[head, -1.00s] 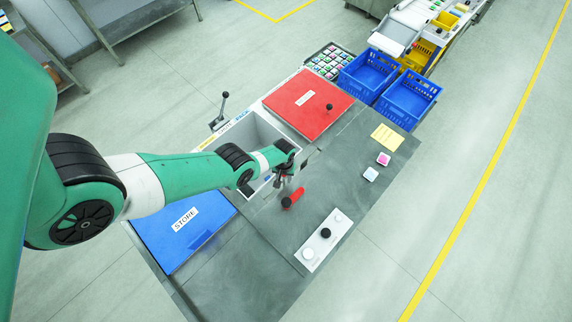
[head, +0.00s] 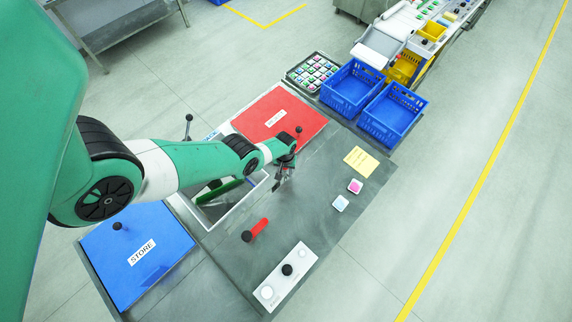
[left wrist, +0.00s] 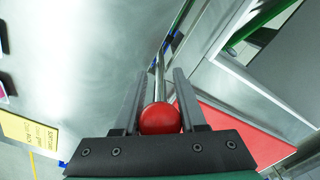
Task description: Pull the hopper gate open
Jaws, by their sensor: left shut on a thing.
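My left gripper (head: 283,180) is over the grey worktop, beside the near corner of the red panel. In the left wrist view its fingers (left wrist: 159,100) are shut on a red ball knob (left wrist: 160,118) at the end of a thin metal rod (left wrist: 159,75). What the rod joins is not clear. The open grey-rimmed hopper (head: 228,215) lies under and left of my arm, with a green part (head: 220,190) inside. That part also shows in the left wrist view (left wrist: 265,22). My arm hides much of the opening. My right gripper is not in view.
A red lever (head: 262,224) with a black knob and a white button panel (head: 286,276) are on the worktop. A red panel (head: 300,115) and a blue STORE panel (head: 175,235) flank the hopper. A black-knobbed upright lever (head: 188,118) stands behind. Blue crates (head: 394,112) stand beyond.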

